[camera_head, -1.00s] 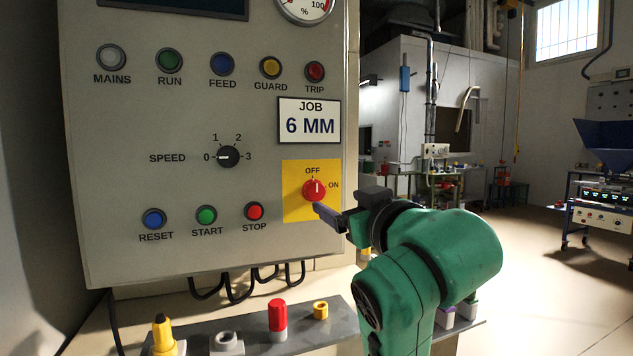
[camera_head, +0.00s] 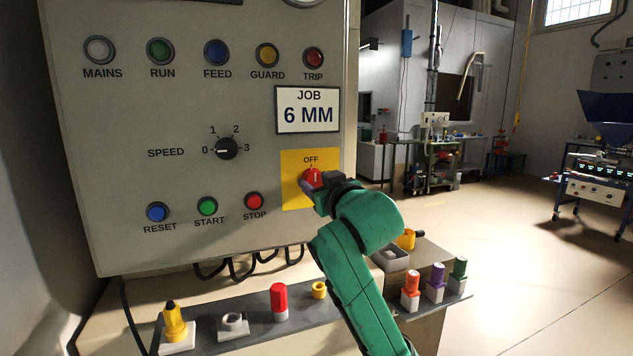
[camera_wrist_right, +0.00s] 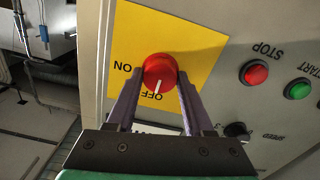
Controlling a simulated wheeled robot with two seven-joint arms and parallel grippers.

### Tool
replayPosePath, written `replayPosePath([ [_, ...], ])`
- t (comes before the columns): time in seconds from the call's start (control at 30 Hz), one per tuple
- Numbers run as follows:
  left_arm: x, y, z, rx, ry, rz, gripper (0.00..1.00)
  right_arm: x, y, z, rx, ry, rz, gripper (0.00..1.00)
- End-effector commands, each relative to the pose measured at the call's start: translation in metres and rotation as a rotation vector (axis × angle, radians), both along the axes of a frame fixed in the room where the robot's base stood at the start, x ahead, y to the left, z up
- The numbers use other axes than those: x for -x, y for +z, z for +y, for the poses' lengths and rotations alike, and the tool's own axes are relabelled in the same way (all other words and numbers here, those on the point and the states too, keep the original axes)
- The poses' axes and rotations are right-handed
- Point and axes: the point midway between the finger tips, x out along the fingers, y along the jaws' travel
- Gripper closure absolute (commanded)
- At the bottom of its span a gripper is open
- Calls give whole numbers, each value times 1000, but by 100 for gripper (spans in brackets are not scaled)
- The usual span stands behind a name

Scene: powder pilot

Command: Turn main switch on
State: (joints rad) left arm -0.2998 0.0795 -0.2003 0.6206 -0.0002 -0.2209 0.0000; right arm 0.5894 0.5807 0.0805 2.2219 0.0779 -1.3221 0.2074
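The main switch is a red round knob (camera_head: 312,178) on a yellow plate (camera_head: 294,160) at the lower right of the grey panel. In the right wrist view the knob (camera_wrist_right: 160,70) has its white pointer line toward the OFF label; ON is printed to one side. My right gripper (camera_wrist_right: 161,82) has one finger on each side of the knob, with its tips beside it. The fingers are spread; whether they touch the knob is unclear. In the head view my right gripper (camera_head: 311,190) covers the knob's lower part and the ON label. My left gripper is out of view.
The panel also has a speed dial (camera_head: 226,148), push buttons including the red stop button (camera_head: 254,201), and a pale mains lamp (camera_head: 100,50). A grey shelf (camera_head: 255,317) below bears coloured parts, including a red-topped one (camera_head: 278,299). Cables hang under the panel.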

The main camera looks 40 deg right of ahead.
Motion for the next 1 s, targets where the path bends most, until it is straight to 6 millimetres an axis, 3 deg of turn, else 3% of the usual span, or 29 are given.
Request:
replayPosePath([
  [0.03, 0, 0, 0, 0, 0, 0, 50, 0, 0, 0, 0, 0, 0, 84],
  [0.07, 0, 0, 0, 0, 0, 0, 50, 0, 0, 0, 0, 0, 0, 95],
  [0.1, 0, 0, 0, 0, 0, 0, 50, 0, 0, 0, 0, 0, 0, 100],
  [0.57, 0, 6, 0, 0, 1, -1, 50, 0, 1, 0, -101, 0, -35, 100],
  [1.0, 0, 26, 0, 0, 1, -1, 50, 0, 3, -1, -452, 1, -156, 100],
])
